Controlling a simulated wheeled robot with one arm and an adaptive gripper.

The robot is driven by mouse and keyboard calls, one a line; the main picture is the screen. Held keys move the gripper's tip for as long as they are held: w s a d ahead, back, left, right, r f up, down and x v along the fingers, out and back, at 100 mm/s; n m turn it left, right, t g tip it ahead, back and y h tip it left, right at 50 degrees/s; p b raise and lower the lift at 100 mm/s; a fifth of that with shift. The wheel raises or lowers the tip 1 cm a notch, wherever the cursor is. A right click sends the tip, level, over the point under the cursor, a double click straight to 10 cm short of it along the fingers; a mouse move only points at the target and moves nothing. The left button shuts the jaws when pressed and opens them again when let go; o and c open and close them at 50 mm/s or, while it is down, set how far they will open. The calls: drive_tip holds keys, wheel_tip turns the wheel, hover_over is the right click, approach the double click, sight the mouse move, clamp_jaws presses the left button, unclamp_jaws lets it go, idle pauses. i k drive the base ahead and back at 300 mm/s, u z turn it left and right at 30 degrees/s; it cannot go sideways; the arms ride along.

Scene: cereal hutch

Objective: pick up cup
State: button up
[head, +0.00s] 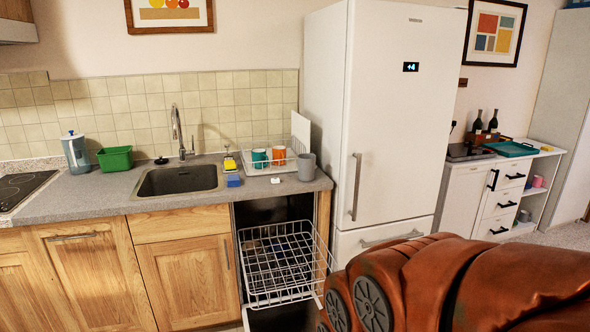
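Several cups are in the head view. A grey cup (306,167) stands on the counter at its right end, beside the fridge. A teal cup (260,159) and an orange cup (279,154) stand in the white dish rack (246,167) just left of the grey cup. Farther right, a pink cup (537,182) and a small grey cup (524,216) sit on the open shelves of the white cabinet. The view does not tell which cup the task means. My gripper is not in view.
An open dishwasher with its wire rack (283,270) pulled out stands below the counter (110,190). The tall white fridge (390,120) rises right of it. A sink (178,181) and green tub (115,158) are left. A large copper-brown form fills the lower right.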

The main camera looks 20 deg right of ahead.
sight(306, 161)
drive_tip(key=k, duration=1)
drive_tip(key=z, duration=1.5)
drive_tip(key=i, duration=4.25)
drive_tip(key=u, duration=4)
